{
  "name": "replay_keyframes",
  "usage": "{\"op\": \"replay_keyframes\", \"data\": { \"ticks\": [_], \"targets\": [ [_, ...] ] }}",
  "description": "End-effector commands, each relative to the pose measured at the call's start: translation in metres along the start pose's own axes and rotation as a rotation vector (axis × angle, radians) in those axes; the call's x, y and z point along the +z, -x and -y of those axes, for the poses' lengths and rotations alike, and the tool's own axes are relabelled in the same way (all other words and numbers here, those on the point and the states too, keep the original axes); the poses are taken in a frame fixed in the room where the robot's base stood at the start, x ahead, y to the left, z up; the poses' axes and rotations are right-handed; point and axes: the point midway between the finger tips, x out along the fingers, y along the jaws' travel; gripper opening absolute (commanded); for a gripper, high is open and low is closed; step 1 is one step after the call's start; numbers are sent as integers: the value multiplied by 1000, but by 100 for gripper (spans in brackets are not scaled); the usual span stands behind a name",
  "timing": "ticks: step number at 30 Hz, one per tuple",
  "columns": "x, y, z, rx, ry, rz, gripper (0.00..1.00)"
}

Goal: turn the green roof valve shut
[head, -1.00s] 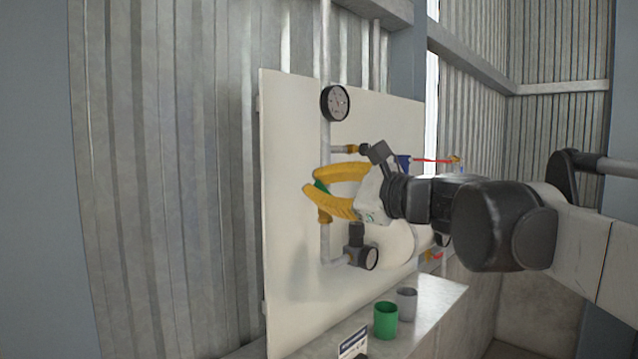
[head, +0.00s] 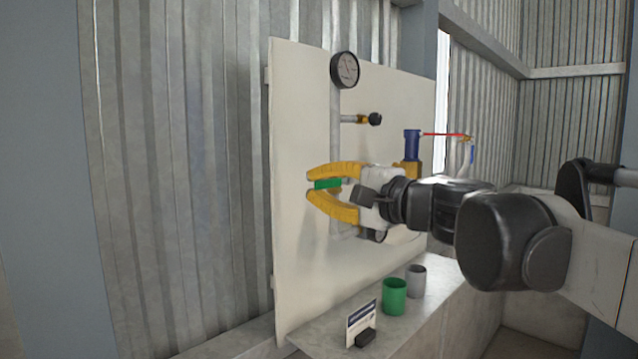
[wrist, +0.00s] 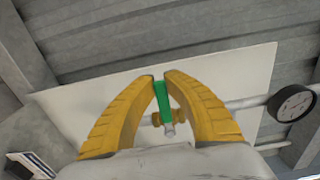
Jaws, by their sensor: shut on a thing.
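The green valve handle (head: 328,183) is on the vertical pipe (head: 336,125) of the white panel. In the head view it lies roughly level, across the pipe. My gripper (head: 311,185) has its yellow fingers above and below the handle and is shut on it. In the wrist view the green handle (wrist: 161,98) sits between the fingertips (wrist: 159,79), with brass fittings (wrist: 152,120) and pipe behind. The fingers and palm hide much of the valve body.
A gauge (head: 345,70) and black-ended side fitting (head: 375,119) are above my gripper. A blue-topped brass fitting (head: 412,148) is just behind it. On the ledge below are a green cup (head: 394,297), grey cup (head: 416,283), small sign (head: 360,322) and black block (head: 366,339).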

Motion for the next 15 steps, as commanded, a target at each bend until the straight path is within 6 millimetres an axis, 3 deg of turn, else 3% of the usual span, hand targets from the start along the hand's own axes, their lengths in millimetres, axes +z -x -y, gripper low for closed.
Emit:
{"op": "replay_keyframes", "data": {
  "ticks": [15],
  "targets": [
    [0,0,-4,1,39,0,0]
  ]
}}
